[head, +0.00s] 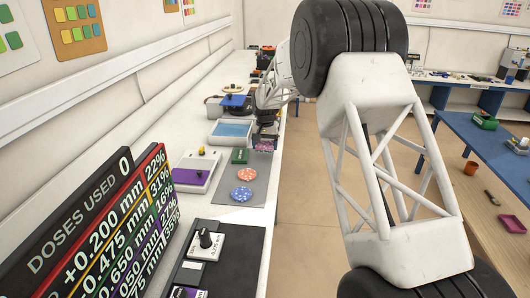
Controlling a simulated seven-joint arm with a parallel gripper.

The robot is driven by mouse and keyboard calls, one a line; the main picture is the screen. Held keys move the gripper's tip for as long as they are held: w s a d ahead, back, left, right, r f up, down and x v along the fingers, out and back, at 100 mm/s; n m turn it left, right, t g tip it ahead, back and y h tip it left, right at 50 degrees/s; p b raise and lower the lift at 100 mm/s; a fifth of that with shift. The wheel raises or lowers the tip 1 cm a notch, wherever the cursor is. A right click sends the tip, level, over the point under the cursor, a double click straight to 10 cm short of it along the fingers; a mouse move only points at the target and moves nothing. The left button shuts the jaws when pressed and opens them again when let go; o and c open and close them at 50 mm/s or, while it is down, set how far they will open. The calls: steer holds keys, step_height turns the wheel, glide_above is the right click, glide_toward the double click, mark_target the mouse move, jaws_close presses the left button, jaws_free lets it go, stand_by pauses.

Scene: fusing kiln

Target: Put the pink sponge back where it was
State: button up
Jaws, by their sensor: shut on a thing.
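My gripper (265,128) is small and far off in the head view, at the bench's right edge beyond the grey mat. It is shut on a pink-purple piece (264,145) that shows just below it, which looks like the pink sponge. The fingertips are too small to make out, and I cannot tell whether the sponge touches the surface below.
A blue-bottomed tray (230,130) sits left of the gripper. A purple-and-white device (197,170) and a dose board (110,230) stand nearer.

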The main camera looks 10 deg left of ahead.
mark_target(265, 157)
stand_by(0.4)
steer(key=shift+f, duration=1.7)
steer(key=shift+f, duration=0.15)
steer(key=o, duration=0.8)
step_height(265, 157, up, 12)
steer(key=shift+f, duration=0.1)
steer(key=shift+r, duration=0.25)
